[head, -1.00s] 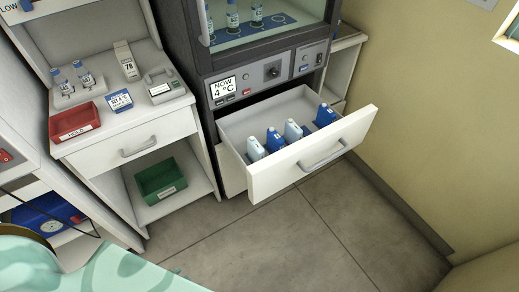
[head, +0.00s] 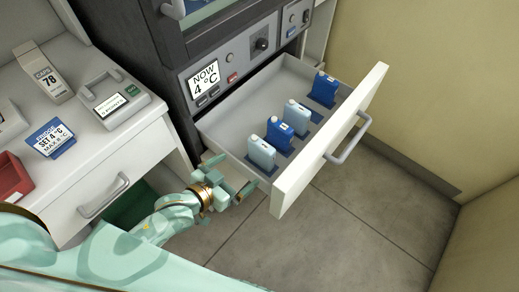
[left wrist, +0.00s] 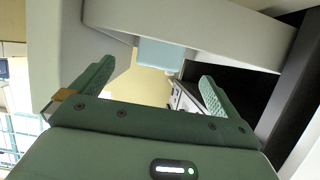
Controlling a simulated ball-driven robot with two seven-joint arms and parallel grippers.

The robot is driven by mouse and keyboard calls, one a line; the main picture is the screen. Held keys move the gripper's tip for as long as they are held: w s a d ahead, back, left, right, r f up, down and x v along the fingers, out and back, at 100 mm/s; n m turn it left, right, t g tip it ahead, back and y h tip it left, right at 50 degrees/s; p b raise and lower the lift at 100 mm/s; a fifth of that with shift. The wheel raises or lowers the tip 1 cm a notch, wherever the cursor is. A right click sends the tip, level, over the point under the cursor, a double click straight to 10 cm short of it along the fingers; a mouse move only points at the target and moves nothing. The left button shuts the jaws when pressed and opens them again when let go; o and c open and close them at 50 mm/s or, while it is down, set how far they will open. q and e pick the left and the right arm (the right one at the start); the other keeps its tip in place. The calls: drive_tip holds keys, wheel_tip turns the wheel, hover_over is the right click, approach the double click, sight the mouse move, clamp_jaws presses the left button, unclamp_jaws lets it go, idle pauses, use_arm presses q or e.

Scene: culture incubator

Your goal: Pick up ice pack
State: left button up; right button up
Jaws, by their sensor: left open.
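The ice packs stand upright in a row in the open white drawer (head: 335,150). They are a pale blue pack (head: 261,153) nearest my arm, a dark blue pack (head: 279,136), another pale blue pack (head: 296,117) and a dark blue pack (head: 323,90) farthest away. My left gripper (head: 233,174) is open and empty, just outside the drawer's near left side, apart from the packs. In the left wrist view its open fingers (left wrist: 150,88) frame a pale blue block (left wrist: 160,54), which looks like a pack partly hidden by a pale wall. My right gripper is not in view.
The dark incubator (head: 205,55) with a 4 °C display stands behind the drawer. A white cabinet (head: 105,165) on the left carries a red tray (head: 12,178), a blue sign (head: 50,138) and a grey device (head: 113,98). The floor in front is clear.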

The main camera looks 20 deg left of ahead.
sight(258, 155)
use_arm(q)
drive_tip(key=b+x, duration=0.4)
drive_tip(key=x, duration=0.5)
drive_tip(key=shift+w+d+f, duration=0.1)
drive_tip(key=shift+w+f, duration=0.05)
drive_tip(key=shift+f, duration=0.1)
drive_tip(key=shift+a+b+x, duration=0.2)
drive_tip(key=shift+b+x, duration=0.65)
drive_tip(key=shift+x, duration=0.3)
drive_tip(key=b+x, duration=0.1)
drive_tip(key=x, duration=0.1)
drive_tip(key=shift+w, duration=0.55)
drive_tip(key=shift+r, duration=0.2)
drive_tip(key=c, duration=1.1)
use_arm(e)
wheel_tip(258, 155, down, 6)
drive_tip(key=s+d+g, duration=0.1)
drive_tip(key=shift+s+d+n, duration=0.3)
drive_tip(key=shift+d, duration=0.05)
